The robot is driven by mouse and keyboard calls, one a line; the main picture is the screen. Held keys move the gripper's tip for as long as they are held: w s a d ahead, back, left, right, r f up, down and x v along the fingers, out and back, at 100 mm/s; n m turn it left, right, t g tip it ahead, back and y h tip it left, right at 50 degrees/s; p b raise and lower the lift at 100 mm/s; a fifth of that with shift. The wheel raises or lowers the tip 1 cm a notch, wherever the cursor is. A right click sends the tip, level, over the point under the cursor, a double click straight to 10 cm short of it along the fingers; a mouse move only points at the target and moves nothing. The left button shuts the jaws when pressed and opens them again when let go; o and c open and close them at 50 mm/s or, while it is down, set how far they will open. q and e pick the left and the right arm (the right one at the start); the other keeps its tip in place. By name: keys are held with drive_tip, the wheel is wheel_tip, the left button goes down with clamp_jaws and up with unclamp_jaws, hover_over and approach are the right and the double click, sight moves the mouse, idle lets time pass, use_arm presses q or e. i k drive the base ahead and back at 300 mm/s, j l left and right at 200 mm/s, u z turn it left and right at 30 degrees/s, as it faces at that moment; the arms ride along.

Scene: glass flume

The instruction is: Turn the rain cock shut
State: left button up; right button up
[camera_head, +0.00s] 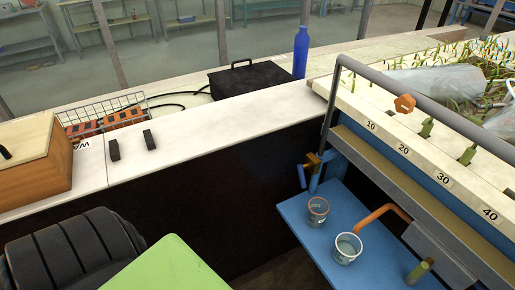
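I cannot tell for sure which fitting is the rain cock. An orange hexagonal knob (404,103) sits at the grey rail along the flume top (440,117). A brass-orange fitting with blue parts (312,161) is at the flume's near left end, above a blue shelf (290,212). An orange bent pipe (385,212) reaches out over the shelf farther right. A green-handled part (419,271) is at the lower right. Neither of my grippers shows in this view.
Two clear cups (317,210) (348,248) stand on the blue shelf. A blue bottle (300,52), black case (250,79), wire basket (100,118) and wooden box (35,160) are on the white bench (215,123). A green surface (170,268) is at the bottom.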

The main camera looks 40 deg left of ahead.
sight(300, 166)
drive_tip(key=u, duration=0.9)
